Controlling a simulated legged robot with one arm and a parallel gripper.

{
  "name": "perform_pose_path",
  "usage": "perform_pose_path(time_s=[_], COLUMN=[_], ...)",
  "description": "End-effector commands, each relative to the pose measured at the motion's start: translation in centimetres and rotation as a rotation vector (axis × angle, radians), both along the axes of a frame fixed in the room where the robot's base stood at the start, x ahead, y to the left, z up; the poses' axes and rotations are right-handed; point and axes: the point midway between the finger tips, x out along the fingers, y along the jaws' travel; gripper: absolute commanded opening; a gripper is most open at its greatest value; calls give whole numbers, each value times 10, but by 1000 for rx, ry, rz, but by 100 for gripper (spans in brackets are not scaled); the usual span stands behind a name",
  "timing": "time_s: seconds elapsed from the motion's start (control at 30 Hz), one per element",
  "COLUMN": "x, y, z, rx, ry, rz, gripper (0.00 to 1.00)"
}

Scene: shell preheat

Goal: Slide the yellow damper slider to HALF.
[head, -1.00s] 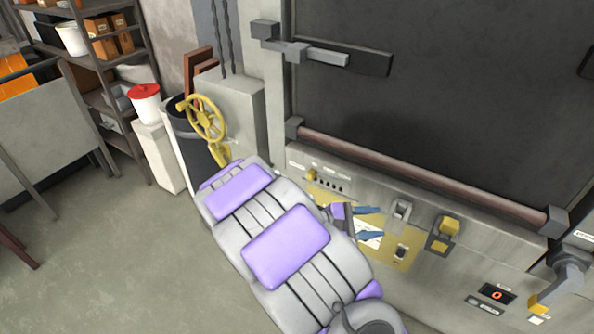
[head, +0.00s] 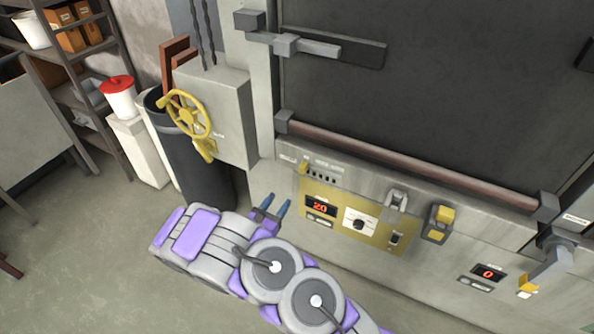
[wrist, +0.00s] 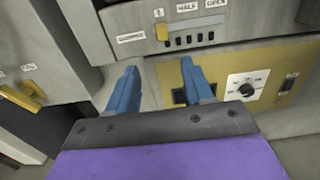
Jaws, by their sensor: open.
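The yellow damper slider (head: 304,167) is a small yellow knob on the front ledge under the big dark door. In the wrist view the slider (wrist: 162,32) is at the left end of its row, under a small label partly hidden by the knob. The labels HALF (wrist: 187,7) and OPEN (wrist: 215,4) are to its right, above several dark slots. My gripper (head: 276,206) is open and empty, with blue fingers below and left of the slider in the head view. In the wrist view my gripper (wrist: 158,70) points toward the ledge, short of the slider, touching nothing.
A yellow control panel (head: 345,222) with a red 20 display and a dial is below the ledge. A long reddish bar (head: 400,160) runs above the ledge.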

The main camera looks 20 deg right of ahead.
Motion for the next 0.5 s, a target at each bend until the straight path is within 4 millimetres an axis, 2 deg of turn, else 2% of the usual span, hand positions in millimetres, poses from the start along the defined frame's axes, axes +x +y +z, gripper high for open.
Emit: perform_pose_path(time_s=[0.5], x=[61], y=[-77], z=[0], rx=[-1], ry=[-5], rz=[-7], gripper=[51])
